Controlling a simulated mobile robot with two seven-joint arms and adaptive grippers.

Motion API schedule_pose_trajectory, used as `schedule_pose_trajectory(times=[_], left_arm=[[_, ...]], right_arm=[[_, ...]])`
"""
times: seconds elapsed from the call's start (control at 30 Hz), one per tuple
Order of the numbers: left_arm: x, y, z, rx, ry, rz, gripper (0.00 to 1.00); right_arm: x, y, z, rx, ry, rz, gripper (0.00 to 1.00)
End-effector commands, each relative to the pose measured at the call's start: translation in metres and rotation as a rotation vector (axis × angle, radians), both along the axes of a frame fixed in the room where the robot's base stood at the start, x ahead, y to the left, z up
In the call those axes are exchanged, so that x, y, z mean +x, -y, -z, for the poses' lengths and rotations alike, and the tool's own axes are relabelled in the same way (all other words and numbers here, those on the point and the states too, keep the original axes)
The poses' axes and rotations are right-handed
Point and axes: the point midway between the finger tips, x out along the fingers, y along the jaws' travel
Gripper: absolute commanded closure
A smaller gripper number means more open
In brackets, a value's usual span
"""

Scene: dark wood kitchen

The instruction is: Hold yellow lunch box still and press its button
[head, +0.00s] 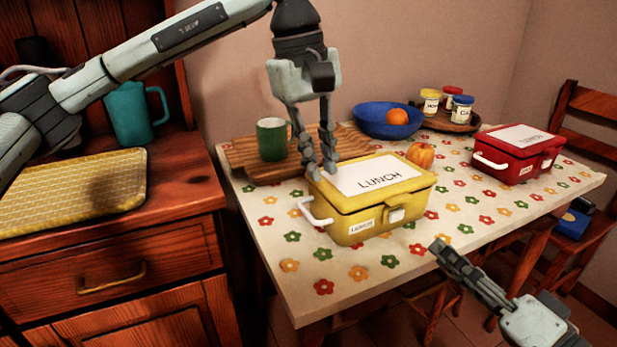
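The yellow lunch box (345,197) sits closed on the flowered tablecloth, with a white LUNCH label on its lid. A white button (397,215) is on its front face, and a white handle (315,212) is at its left end. My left gripper (321,173) points down at the lid's back left corner. Its fingers are drawn together with nothing visible between them; I cannot tell whether the tips touch the box. My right gripper (437,246) is at the lower right, apart from the box. Its fingers lie together and look empty.
A red lunch box (518,165) stands at the right. The table's front is clear. A wooden cabinet (110,265) stands left.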

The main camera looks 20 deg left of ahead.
Motion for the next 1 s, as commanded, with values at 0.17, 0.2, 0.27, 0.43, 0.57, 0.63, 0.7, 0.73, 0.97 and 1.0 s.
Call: schedule_pose_trajectory(times=[0.17, 0.2, 0.27, 0.43, 0.57, 0.63, 0.7, 0.73, 0.97, 1.0], left_arm=[[0.002, -0.015, 0.034, 0.122, -0.016, 0.041, 0.86], [0.003, -0.017, 0.038, 0.135, -0.017, 0.046, 0.86], [0.003, -0.018, 0.045, 0.145, -0.019, 0.049, 0.86], [0.003, -0.019, 0.068, 0.148, -0.02, 0.049, 0.86], [0.004, -0.018, 0.088, 0.146, -0.02, 0.048, 0.86], [0.004, -0.018, 0.098, 0.146, -0.02, 0.048, 0.86], [0.004, -0.017, 0.106, 0.146, -0.02, 0.048, 0.86], [0.005, -0.017, 0.108, 0.145, -0.019, 0.048, 0.86], [0.005, -0.017, 0.118, 0.145, -0.017, 0.048, 0.86], [0.005, -0.017, 0.118, 0.145, -0.017, 0.048, 0.86]], right_arm=[[0.0, 0.0, 0.0, 0.0, 0.0, 0.0, 0.66], [0.0, 0.0, 0.0, 0.0, 0.0, 0.0, 0.66], [0.0, 0.0, 0.0, 0.0, 0.0, 0.0, 0.66], [0.0, 0.0, 0.0, 0.0, 0.0, 0.0, 0.66], [0.0, 0.0, 0.0, 0.0, 0.0, 0.0, 0.66], [0.0, 0.0, 0.0, 0.0, 0.0, 0.0, 0.66], [0.0, 0.0, 0.0, 0.0, 0.0, 0.0, 0.66], [0.0, 0.0, 0.0, 0.0, 0.0, 0.0, 0.66], [0.0, 0.0, 0.0, 0.0, 0.0, 0.0, 0.66], [0.0, 0.0, 0.0, 0.0, 0.0, 0.0, 0.66]])
